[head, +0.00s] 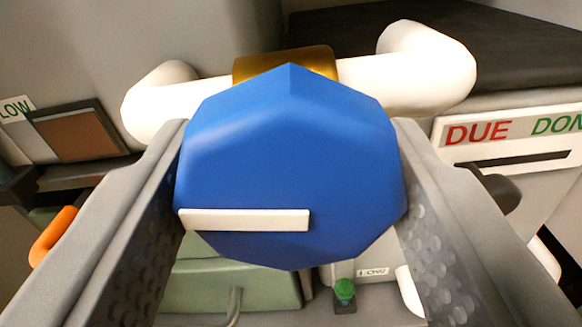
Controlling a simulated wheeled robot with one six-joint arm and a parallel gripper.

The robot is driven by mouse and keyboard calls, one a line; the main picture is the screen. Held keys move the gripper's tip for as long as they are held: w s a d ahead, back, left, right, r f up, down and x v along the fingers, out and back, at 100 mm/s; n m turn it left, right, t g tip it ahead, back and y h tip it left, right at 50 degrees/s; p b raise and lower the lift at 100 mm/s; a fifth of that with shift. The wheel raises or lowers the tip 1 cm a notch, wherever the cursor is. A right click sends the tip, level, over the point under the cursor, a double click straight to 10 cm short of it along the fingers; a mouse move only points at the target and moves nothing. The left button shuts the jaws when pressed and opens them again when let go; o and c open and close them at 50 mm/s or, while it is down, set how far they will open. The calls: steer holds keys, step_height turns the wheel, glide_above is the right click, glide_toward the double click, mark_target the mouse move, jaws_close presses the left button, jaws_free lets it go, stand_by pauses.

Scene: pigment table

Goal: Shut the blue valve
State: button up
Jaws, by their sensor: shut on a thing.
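The blue valve knob (290,150) fills the middle of the head view. It is a faceted blue knob with a white bar marker (245,220) on its lower left face; the bar lies nearly level. Behind it is a brass collar (285,62) on a white pipe (425,70) that bends at both ends. My gripper (290,175) is around the knob, with one grey finger against its left side and the other against its right side. It is shut on the knob.
A sign reading DUE and DON (505,130) is at right above a slot. A brown panel (75,132) by a LOW label is at left. Below are an orange handle (52,235), a green box (230,280) and a small green button (344,290). A dark shelf (450,35) is at upper right.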

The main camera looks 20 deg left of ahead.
steer(key=m, duration=1.2)
steer(key=shift+a+r, duration=0.1)
steer(key=shift+m, duration=2.1)
steer(key=o, duration=0.9)
steer(key=shift+o, duration=0.2)
steer(key=shift+s, duration=0.1)
steer(key=v, duration=1.7)
steer(key=shift+s, duration=0.15)
